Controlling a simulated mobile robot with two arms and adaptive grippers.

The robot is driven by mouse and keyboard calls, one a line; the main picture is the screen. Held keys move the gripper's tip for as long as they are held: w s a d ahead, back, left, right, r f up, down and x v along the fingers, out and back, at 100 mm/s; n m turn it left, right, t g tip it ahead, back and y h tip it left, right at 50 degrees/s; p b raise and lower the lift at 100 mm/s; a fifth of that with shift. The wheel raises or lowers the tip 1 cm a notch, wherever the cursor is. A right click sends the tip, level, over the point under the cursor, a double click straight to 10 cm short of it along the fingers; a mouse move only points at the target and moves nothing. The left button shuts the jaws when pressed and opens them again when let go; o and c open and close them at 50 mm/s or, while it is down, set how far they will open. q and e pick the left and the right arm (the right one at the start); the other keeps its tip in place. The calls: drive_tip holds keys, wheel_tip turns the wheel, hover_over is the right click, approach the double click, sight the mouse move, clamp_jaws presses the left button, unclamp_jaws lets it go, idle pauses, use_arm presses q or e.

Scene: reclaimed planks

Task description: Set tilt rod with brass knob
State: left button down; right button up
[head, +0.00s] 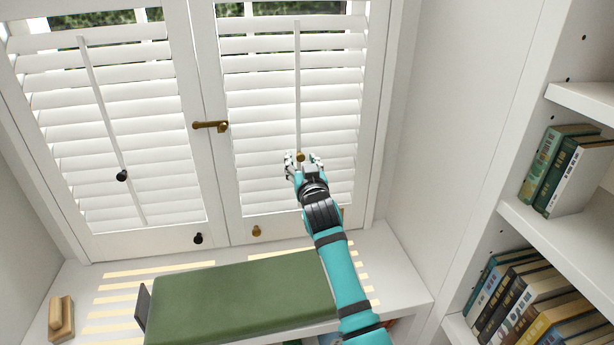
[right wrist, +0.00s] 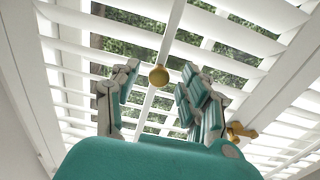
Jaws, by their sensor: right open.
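The tilt rod (head: 298,90) is a thin white vertical bar on the right shutter panel (head: 265,70). A round brass knob (head: 301,156) sits near its lower end. My right gripper (head: 304,160) is open at the knob, with a finger on each side. In the right wrist view the brass knob (right wrist: 158,77) shows between the spread fingers of the gripper (right wrist: 161,70), and I see a gap on both sides. The rod (right wrist: 171,35) runs upward behind it. The slats around it are tilted, with greenery showing through in the wrist view. My left gripper is not in view.
The left shutter panel has its own rod (head: 98,100) with a black knob (head: 121,175). A brass latch (head: 211,125) sits between the panels. Small black (head: 198,238) and brass (head: 256,231) knobs are below. A green cushion (head: 240,295) lies under the window; bookshelves (head: 560,225) stand right.

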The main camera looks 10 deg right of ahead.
drive_tip(key=s, duration=0.9)
drive_tip(key=shift+s+a, duration=0.2)
drive_tip(key=shift+s, duration=0.1)
drive_tip(key=shift+f, duration=0.1)
